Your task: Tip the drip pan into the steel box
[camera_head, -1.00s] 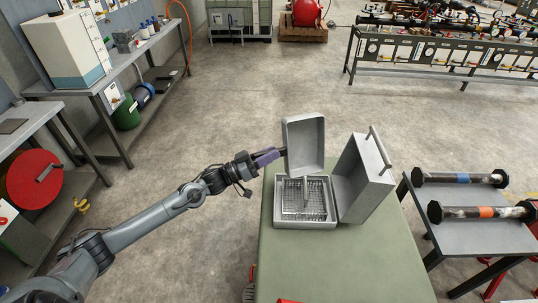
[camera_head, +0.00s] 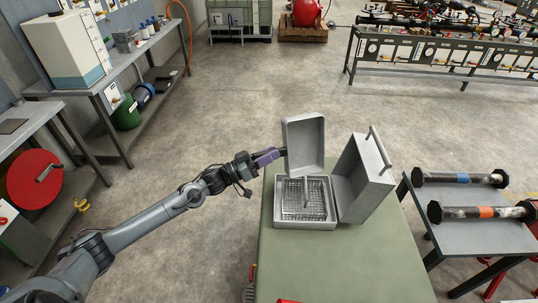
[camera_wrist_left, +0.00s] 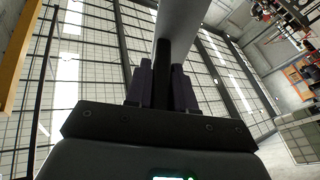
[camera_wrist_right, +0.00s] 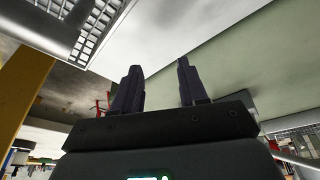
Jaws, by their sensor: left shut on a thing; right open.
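The drip pan (camera_head: 320,146), a shallow grey tray, is tipped steeply up on its side above the steel box (camera_head: 307,224). My left gripper (camera_head: 282,153) is shut on the pan's left edge. In the left wrist view the pan (camera_wrist_left: 176,22) runs up from between the fingers (camera_wrist_left: 163,88). The steel box is open on the green bench, its lid (camera_head: 368,175) standing up at the right. A wire mesh and a narrow upright grey piece show inside; I cannot tell what that piece is. My right gripper (camera_wrist_right: 158,88) is open and empty in the right wrist view.
The green bench top (camera_head: 345,270) is clear in front of the box. A grey table (camera_head: 470,222) with two flanged spools (camera_head: 480,213) stands to the right. A lab bench (camera_head: 120,75) and a red reel (camera_head: 33,180) are at the left.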

